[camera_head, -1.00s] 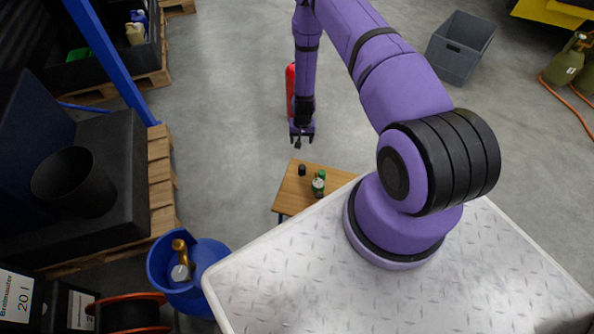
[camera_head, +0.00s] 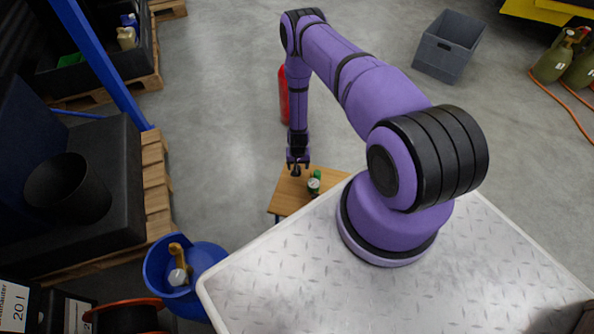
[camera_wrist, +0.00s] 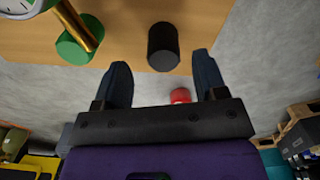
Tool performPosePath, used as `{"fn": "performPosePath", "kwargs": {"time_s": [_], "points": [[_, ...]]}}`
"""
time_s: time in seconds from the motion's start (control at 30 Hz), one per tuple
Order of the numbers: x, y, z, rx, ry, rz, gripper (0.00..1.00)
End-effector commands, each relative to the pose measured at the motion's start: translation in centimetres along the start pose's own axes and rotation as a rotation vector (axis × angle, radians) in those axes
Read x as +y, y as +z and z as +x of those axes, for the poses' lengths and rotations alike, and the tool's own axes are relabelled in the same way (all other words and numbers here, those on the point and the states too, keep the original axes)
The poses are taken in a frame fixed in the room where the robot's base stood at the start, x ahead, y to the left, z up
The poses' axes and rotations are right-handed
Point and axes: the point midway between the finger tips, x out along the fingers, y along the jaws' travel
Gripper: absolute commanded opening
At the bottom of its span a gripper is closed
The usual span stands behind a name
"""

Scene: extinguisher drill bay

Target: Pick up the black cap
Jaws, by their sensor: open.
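The black cap (camera_wrist: 163,47) is a small dark cylinder at the wooden table in the wrist view. My gripper (camera_wrist: 163,62) is open, with one dark finger to each side of the cap and gaps on both sides. The cap's near end reaches between the fingertips, and nothing is gripped. In the head view my gripper (camera_head: 298,168) hangs over the small wooden table (camera_head: 287,204), and I cannot clearly tell the cap from the dark fingers there.
A green part with a gauge (camera_head: 314,184) stands on the table right of my gripper; its green and brass body (camera_wrist: 78,40) shows in the wrist view. A red extinguisher (camera_head: 284,92) stands behind on the floor. A blue bucket (camera_head: 205,256) is at front left.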

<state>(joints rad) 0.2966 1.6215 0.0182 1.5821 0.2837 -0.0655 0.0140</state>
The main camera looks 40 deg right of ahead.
Motion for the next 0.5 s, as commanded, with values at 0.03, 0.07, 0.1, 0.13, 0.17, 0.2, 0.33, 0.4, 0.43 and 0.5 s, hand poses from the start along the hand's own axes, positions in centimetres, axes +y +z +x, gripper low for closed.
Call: {"fn": "performPosePath", "kwargs": {"time_s": [0.03, 0.07, 0.1, 0.13, 0.17, 0.2, 0.33, 0.4, 0.43, 0.5], "points": [[-0.1, 0.2, 0.6, -0.002, 0.0, 0.0, 0.65], [-0.1, 0.3, 1.0, -0.002, 0.001, 0.0, 0.65], [-0.2, 0.3, 1.6, -0.002, 0.001, 0.0, 0.65], [-0.2, 0.3, 2.0, -0.002, 0.001, 0.0, 0.65], [-0.3, 0.5, 2.5, -0.003, 0.001, 0.001, 0.65], [-0.4, 0.4, 2.9, -0.002, 0.001, 0.001, 0.65], [-0.3, 0.3, 4.2, -0.001, 0.0, 0.0, 0.65], [-0.3, 0.4, 4.6, -0.001, 0.0, 0.0, 0.65], [-0.3, 0.4, 4.7, -0.001, 0.0, 0.0, 0.65], [-0.3, 0.4, 4.8, -0.001, 0.0, 0.0, 0.65]]}}
